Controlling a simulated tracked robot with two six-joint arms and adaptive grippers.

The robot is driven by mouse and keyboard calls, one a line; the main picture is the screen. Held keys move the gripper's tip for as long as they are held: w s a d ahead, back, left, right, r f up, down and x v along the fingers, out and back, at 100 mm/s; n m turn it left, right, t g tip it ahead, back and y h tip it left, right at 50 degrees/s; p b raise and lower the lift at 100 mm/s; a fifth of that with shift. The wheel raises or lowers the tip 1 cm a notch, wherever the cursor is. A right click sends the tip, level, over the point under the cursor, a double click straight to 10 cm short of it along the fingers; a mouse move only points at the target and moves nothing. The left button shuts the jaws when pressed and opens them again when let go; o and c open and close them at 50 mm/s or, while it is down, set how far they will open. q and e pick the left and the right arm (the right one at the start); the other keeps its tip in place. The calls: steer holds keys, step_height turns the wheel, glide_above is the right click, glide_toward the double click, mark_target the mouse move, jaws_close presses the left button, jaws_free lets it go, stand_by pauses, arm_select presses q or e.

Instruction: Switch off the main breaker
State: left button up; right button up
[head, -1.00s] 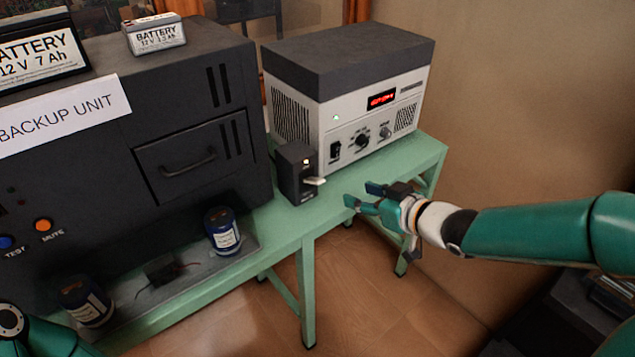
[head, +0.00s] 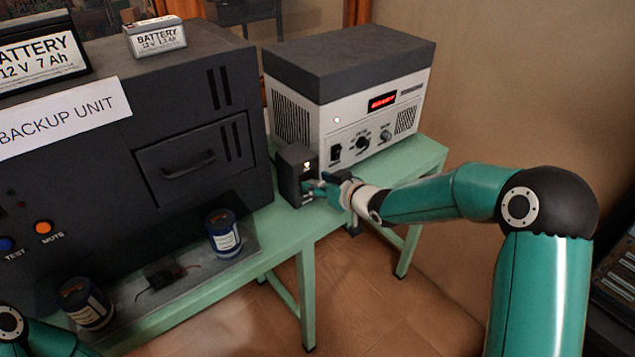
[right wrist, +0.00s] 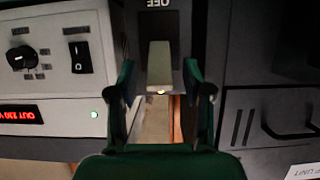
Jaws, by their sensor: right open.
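In the right wrist view, which is upside down, the breaker's pale lever (right wrist: 160,65) lies between the two green fingers (right wrist: 160,95). Gaps show beside the lever, so the fingers do not grip it. An inverted "OFF" label shows on the box beyond the lever. In the head view the gripper hides the lever. My left gripper is out of view.
The grey power supply (head: 350,105) with a red display stands behind the breaker. The black backup unit (head: 150,115) is close on its left. Batteries (head: 156,37) rest on top of it. Blue cylinders (head: 223,235) stand on the tray in front. The green table's (head: 425,160) right end is clear.

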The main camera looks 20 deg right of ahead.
jaws_close()
stand_by(0.3)
